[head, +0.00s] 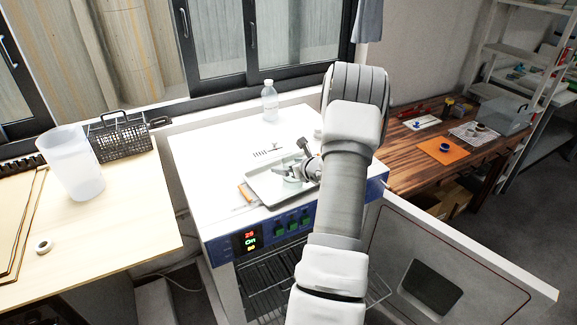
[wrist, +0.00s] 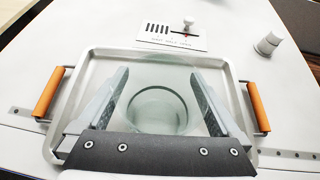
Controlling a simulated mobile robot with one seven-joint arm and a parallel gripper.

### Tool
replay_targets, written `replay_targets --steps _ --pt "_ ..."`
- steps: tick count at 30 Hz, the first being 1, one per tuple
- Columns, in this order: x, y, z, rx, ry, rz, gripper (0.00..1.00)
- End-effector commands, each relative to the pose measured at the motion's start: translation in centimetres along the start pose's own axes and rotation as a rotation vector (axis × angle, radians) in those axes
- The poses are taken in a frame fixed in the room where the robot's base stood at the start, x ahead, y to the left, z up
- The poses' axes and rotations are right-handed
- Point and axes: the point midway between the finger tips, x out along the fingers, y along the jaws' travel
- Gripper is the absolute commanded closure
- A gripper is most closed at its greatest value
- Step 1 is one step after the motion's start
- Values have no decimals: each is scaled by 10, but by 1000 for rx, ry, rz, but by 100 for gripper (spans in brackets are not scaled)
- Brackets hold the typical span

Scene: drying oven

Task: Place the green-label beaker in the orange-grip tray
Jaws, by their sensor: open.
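The orange-grip tray (wrist: 85,75) lies on top of the drying oven, with an orange grip on each side; it also shows in the head view (head: 258,197). A clear glass beaker (wrist: 157,112) is inside the tray's outline, seen from above in the wrist view. It appears upright on the tray floor. No green label can be made out on it. My gripper (wrist: 160,82) is open, with one finger on each side of the beaker. In the head view my gripper (head: 298,172) is low over the tray, and my arm partly hides the tray's right side.
The white oven (head: 205,160) has its door (head: 455,265) open and a wire rack inside. A plastic bottle (head: 269,101) stands at the back of its top. A pitcher (head: 72,165) and a black basket (head: 122,137) stand on the left table. A wooden bench (head: 400,172) is at right.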

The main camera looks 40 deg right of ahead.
Motion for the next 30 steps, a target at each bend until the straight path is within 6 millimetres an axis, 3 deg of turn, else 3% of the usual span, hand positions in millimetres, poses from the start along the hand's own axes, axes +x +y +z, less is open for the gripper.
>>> replay_targets --steps 5,15,21,30 --pt "-10 -1 3 0 -1 -2 0" --pt "-79 -1 3 0 -1 -3 0" --pt "-110 -1 3 0 0 -2 0" --pt "-122 0 2 1 0 0 0"
